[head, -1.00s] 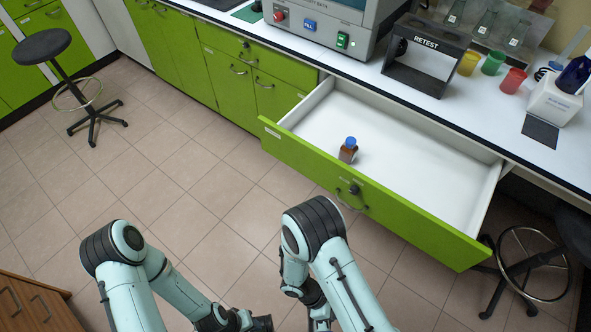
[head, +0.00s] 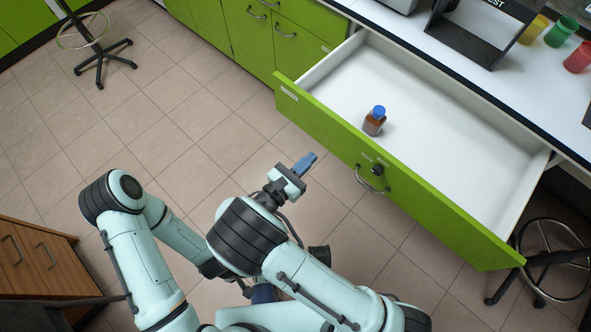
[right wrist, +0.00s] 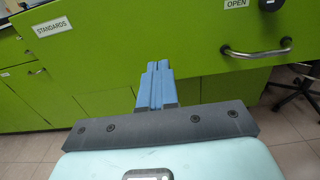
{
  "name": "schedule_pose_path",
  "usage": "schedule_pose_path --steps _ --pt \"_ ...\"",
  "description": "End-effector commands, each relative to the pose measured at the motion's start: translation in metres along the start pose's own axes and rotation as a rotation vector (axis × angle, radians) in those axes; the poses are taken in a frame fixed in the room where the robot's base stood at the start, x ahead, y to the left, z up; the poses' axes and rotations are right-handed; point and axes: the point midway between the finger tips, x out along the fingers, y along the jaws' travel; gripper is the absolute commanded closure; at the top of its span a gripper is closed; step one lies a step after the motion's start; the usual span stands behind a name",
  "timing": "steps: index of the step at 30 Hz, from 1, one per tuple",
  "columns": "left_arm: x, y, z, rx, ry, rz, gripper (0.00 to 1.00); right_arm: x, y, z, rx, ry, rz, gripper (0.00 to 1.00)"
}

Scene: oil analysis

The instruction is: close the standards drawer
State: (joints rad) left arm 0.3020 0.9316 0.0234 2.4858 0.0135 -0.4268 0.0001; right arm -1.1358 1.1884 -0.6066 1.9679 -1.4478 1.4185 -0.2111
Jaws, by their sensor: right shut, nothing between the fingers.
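The standards drawer (head: 440,222) is pulled well out from the bench, with a green front and white inside. Its front fills much of the right wrist view (right wrist: 190,30), with a STANDARDS label (right wrist: 54,27) at the left and a metal handle (right wrist: 255,50) at the right. My left gripper's fingers are not seen.
A dark RETEST stand (head: 478,35) and yellow, green (head: 561,31) and red cups are on the white bench top. A stool (head: 545,265) stands by the drawer's right end. A wooden cabinet (head: 38,262) is at lower left. The tiled floor before the drawer's left part is clear.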

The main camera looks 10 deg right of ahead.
Motion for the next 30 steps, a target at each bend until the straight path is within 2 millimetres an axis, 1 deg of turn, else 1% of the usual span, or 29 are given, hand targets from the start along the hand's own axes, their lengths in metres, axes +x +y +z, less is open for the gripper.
schedule_pose_path --steps 1,3,6,10,15,30 --pt "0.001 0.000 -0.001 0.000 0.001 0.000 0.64 0.012 -0.001 -0.001 0.000 0.001 -0.005 1.00" --pt "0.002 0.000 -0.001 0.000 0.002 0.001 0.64 0.026 -0.001 -0.001 0.000 0.001 -0.004 1.00" --pt "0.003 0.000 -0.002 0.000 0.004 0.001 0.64 0.042 -0.001 -0.001 0.000 0.001 -0.004 1.00" --pt "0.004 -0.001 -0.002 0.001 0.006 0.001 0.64 0.057 -0.001 -0.001 0.000 0.002 -0.003 1.00" --pt "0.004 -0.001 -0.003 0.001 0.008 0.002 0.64 0.065 0.000 -0.001 0.001 0.002 -0.001 1.00" --pt "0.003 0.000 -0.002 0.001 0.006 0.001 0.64 0.068 0.000 0.000 0.000 0.002 -0.002 1.00"
